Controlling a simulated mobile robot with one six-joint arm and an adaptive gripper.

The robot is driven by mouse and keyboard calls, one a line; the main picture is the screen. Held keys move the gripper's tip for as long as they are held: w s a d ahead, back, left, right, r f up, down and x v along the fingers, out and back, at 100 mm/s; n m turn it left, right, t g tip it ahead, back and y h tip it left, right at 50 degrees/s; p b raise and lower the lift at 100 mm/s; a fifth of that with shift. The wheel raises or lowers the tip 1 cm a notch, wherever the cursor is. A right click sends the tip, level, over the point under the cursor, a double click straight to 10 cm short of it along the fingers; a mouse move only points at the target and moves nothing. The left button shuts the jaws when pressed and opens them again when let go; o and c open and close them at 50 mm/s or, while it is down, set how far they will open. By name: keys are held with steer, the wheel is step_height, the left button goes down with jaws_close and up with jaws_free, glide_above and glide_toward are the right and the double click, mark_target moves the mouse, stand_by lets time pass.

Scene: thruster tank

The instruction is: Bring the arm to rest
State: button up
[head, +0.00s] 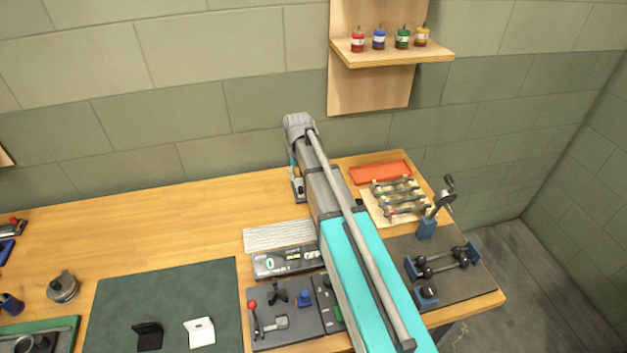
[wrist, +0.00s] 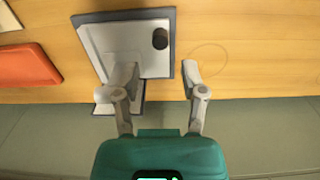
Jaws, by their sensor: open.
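My arm (head: 345,215) reaches away from me over the workbench toward the back wall, its wrist bent downward near the bench's back edge. In the wrist view my gripper (wrist: 158,74) is open, with its two grey fingers apart and nothing held between them. A pale panel with a dark grey frame and a dark round spot (wrist: 125,45) lies beyond the fingers. The left finger overlaps it in the picture; I cannot tell whether they touch. In the head view the fingertips cannot be made out clearly.
A red-orange tray (head: 380,172) and a rack of tools (head: 399,195) lie right of my arm. A crank device (head: 437,210) stands farther right. A wall shelf (head: 400,58) holds several small jars. The back-left bench is clear.

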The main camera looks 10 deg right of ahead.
steer(key=shift+s, duration=0.1)
steer(key=s+d, duration=0.2)
steer(key=s, duration=1.9)
steer(key=shift+r, duration=0.1)
step_height(320, 180, up, 11)
steer(key=p, duration=1.1)
steer(key=shift+s, duration=0.1)
